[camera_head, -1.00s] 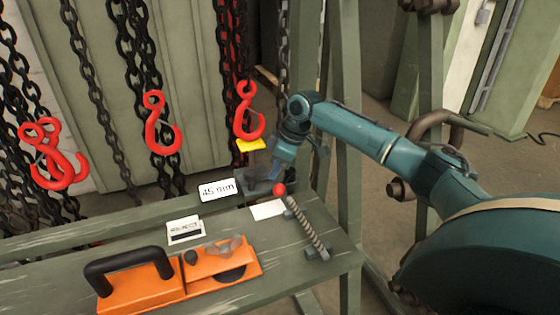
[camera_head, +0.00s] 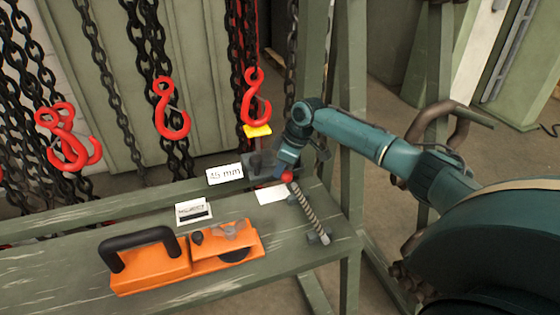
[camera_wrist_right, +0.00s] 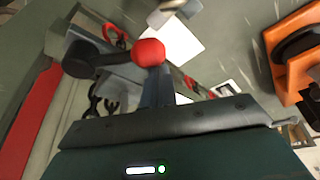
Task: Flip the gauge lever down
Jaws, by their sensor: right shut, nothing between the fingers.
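The gauge lever is a ribbed rod (camera_head: 306,212) with a red ball knob (camera_head: 287,176) at its upper end, slanting from a mount near the bench's right end. My right gripper (camera_head: 284,166) is shut and empty, its tips close by the knob. In the right wrist view the red knob (camera_wrist_right: 149,52) shows right at the tips of the shut fingers (camera_wrist_right: 156,88); whether they touch cannot be told. My left gripper is out of view.
A "45 mm" sign (camera_head: 225,174) and a white card (camera_head: 272,194) are beside the lever. An orange device with a black handle (camera_head: 150,270) sits at left on the bench (camera_head: 220,294). Red hooks (camera_head: 171,107) on chains hang behind; a yellow piece (camera_head: 258,130) is below one.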

